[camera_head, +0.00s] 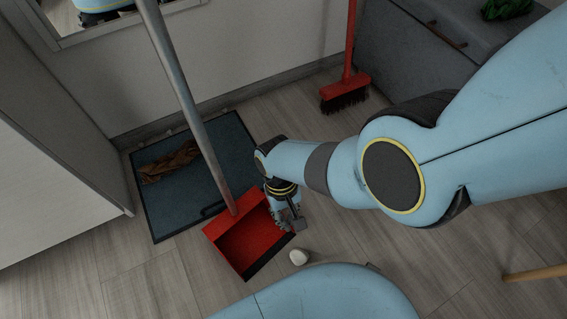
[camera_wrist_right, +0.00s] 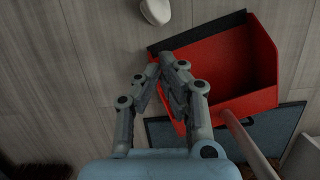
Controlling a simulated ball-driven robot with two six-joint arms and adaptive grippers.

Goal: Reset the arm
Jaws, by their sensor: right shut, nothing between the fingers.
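My right arm comes in from the right in the head view. Its gripper (camera_head: 292,222) is over the right edge of the red dustpan (camera_head: 247,240). In the right wrist view the gripper (camera_wrist_right: 160,60) has its fingertips close together, with nothing between them. The dustpan (camera_wrist_right: 225,58) is beside and beyond the fingers there, and I cannot tell whether they touch it. A long grey handle (camera_head: 180,90) rises from the dustpan. My left gripper is not in view.
A small white object (camera_head: 299,257) lies on the floor near the dustpan. A dark mat (camera_head: 205,180) with a crumpled brown thing (camera_head: 170,162) is behind. A red broom (camera_head: 346,90) stands by the wall, next to a grey cabinet (camera_head: 415,50). A wooden stick (camera_head: 535,273) is at right.

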